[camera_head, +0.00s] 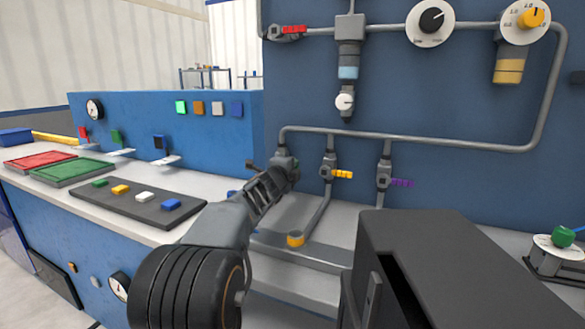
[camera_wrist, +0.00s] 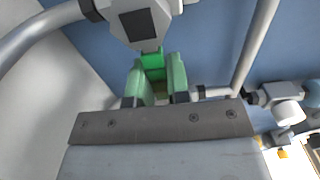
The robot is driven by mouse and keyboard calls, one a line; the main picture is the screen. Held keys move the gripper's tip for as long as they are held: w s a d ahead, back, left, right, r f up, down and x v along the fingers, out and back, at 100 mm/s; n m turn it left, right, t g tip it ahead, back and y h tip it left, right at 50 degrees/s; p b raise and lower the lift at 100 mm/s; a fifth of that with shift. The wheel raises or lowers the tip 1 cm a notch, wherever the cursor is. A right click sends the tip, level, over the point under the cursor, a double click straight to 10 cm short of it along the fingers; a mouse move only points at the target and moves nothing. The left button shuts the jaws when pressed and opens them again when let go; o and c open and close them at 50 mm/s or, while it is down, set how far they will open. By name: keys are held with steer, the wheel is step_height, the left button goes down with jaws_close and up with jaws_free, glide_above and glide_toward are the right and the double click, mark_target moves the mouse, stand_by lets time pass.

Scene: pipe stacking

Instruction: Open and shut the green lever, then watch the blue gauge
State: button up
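The green lever (camera_wrist: 153,66) is under a grey valve body (camera_wrist: 141,22) on a pipe in the wrist view. My gripper (camera_wrist: 158,80) has its two green-tinted fingers on either side of the lever's lower part. Whether they press on it I cannot tell. In the head view my gripper (camera_head: 281,174) reaches the leftmost pipe valve and hides the lever. No gauge is plainly blue. A small white round gauge (camera_head: 344,101) hangs under a pipe fitting with a light-blue band (camera_head: 348,73). A white-faced gauge (camera_head: 94,110) is on the blue panel at left.
A yellow lever (camera_head: 343,174) and a purple lever (camera_head: 402,183) are on valves to the right of my gripper. A red lever (camera_head: 294,29) is above. A dark tray (camera_head: 128,200) with coloured blocks lies on the counter. Another gauge (camera_head: 119,286) is on the counter front.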

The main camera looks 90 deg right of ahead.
steer(key=o, duration=0.4)
steer(key=shift+o, duration=0.2)
steer(key=p+v, duration=0.1)
steer(key=v, duration=1.2)
steer(key=shift+a, duration=0.4)
steer(key=shift+w+f, duration=0.1)
steer(key=shift+w, duration=0.05)
